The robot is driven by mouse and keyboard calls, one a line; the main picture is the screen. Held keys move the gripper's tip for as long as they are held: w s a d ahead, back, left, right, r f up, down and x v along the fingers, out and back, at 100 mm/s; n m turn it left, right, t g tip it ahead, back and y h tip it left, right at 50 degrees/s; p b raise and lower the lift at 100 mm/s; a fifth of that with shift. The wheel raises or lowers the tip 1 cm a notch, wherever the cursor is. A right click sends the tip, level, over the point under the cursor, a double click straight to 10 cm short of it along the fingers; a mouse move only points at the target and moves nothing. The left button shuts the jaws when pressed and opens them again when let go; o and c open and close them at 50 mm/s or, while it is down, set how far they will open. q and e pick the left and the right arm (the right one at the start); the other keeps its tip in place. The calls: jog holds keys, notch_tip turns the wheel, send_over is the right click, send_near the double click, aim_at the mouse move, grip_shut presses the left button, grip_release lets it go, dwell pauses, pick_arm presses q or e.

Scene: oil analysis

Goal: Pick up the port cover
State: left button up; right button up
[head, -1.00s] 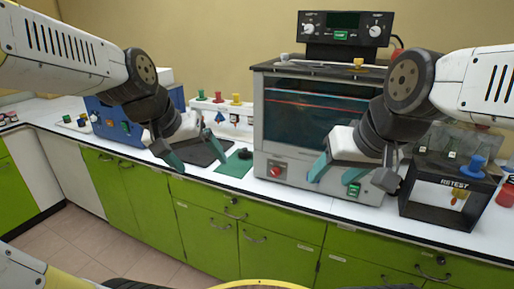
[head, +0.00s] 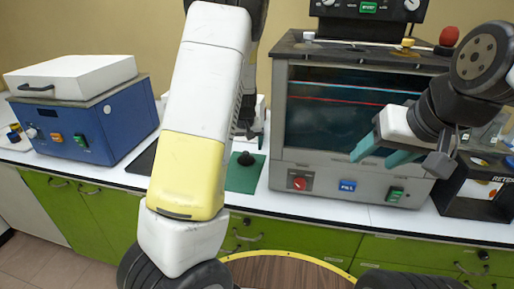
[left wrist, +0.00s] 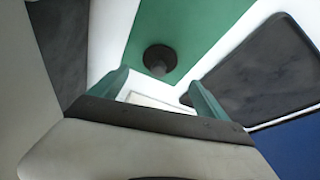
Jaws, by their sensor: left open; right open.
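The port cover appears to be the small black round piece with a knob (head: 246,158), sitting on the green mat (head: 240,180) on the white counter. In the left wrist view the black piece (left wrist: 160,60) lies just beyond my left gripper (left wrist: 158,80), whose teal fingers are spread and empty, one to each side below it in the picture. In the head view my left arm hides most of that gripper, which is near the mat. My right gripper (head: 385,154) is open and empty in front of the grey oven.
The grey oven (head: 277,125) stands right of the mat. A dark pad (left wrist: 260,80) lies beside the mat on the other side. A blue box with a white lid (head: 70,125) stands at the left, and a black-framed tester (head: 460,200) at the right.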

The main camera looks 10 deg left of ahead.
aim_at(246, 153)
pick_arm(q)
jog(key=x, duration=0.6)
jog(key=shift+w+d+f, duration=0.1)
jog(key=shift+f, duration=0.05)
jog(key=shift+c, duration=0.5)
jog(key=c, duration=1.4)
